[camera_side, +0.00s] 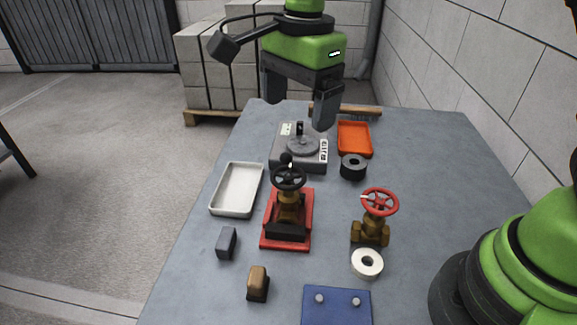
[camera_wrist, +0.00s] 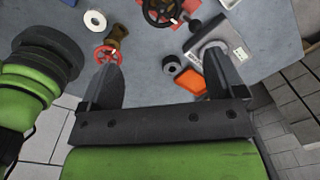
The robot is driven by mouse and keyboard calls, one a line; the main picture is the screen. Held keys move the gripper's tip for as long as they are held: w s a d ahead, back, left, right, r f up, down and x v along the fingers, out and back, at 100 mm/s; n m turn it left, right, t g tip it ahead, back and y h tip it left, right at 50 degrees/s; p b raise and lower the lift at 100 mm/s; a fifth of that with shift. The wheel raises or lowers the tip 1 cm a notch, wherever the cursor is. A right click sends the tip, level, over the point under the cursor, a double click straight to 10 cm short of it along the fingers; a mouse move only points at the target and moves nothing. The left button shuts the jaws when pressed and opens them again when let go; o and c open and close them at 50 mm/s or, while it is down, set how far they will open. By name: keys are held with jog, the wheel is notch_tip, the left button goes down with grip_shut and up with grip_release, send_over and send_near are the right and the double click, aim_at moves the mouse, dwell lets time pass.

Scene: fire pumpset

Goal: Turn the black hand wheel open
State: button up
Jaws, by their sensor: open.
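The black hand wheel (camera_side: 289,177) sits on top of a brass valve (camera_side: 289,208) on a red base (camera_side: 270,232), near the middle of the table. A dark knob stands up at the wheel's far rim. In the wrist view the black wheel (camera_wrist: 160,12) is at the top edge, partly cut off. My gripper (camera_side: 298,108) is open and empty, high above the far part of the table, beyond the wheel and apart from it. Its two fingers also show spread wide in the wrist view (camera_wrist: 163,80).
A second valve with a red wheel (camera_side: 380,201) stands to the right. A grey device (camera_side: 283,157), orange tray (camera_side: 354,139), black roll (camera_side: 353,167) and white tray (camera_side: 236,190) surround the middle. A white roll (camera_side: 367,263), blue plate (camera_side: 337,306) and two small blocks (camera_side: 258,284) lie nearer.

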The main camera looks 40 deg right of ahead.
aim_at(289, 174)
jog(key=shift+m, duration=0.6)
jog(key=f, duration=0.8)
jog(key=a+f, duration=0.1)
jog(key=f, duration=0.3)
jog(key=shift+w, duration=0.4)
jog(key=c, duration=0.9)
